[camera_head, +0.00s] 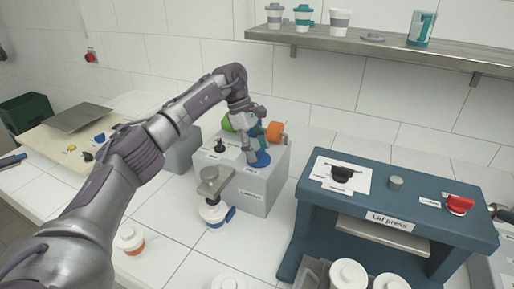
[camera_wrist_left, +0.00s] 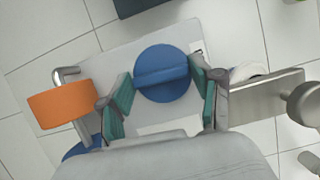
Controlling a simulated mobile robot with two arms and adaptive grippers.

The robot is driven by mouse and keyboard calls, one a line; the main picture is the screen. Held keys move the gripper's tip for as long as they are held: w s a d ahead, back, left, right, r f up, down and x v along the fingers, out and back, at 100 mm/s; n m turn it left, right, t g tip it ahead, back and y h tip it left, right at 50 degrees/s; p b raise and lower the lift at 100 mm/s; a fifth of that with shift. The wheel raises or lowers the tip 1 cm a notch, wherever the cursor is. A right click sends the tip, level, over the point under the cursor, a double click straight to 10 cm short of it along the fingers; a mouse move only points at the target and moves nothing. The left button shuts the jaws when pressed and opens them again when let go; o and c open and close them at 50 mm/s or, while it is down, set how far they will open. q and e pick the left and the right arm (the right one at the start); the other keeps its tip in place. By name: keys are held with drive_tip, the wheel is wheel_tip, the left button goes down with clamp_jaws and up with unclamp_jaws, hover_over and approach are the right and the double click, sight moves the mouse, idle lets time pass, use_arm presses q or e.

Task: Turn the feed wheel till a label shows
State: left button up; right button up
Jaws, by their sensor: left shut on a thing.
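The grey labeller box (camera_head: 257,196) stands on the white tiled counter. A round blue wheel (camera_head: 260,160) with a raised bar across it sits on the box; the wheel (camera_wrist_left: 162,74) also shows in the left wrist view. My left gripper (camera_head: 258,148) is over the box with its teal fingers on either side of the wheel, shut on it. The fingertips (camera_wrist_left: 163,88) frame the wheel in the left wrist view. An orange roll (camera_wrist_left: 61,105) is on a bent metal rod beside the wheel. I see no clear label coming out. My right gripper is not in view.
A black knob (camera_head: 220,147) is on the box top, left of my gripper. A metal-topped cup station (camera_head: 211,185) stands in front. The blue lid press (camera_head: 390,222) is to the right. White lidded cups (camera_head: 348,274) are at the front edge. A shelf (camera_head: 375,45) hangs above.

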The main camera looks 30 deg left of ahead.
use_arm(q)
drive_tip(key=m, duration=0.1)
drive_tip(key=m+g, duration=0.1)
drive_tip(key=m, duration=0.1)
drive_tip(key=shift+w+d+r+m, duration=0.1)
drive_tip(key=shift+w+m, duration=0.05)
drive_tip(key=shift+m, duration=0.15)
drive_tip(key=shift+m+g+y+p, duration=0.3)
drive_tip(key=shift+m+g+y, duration=0.3)
drive_tip(key=shift+m, duration=1)
drive_tip(key=o, duration=1.1)
drive_tip(key=shift+o, duration=0.2)
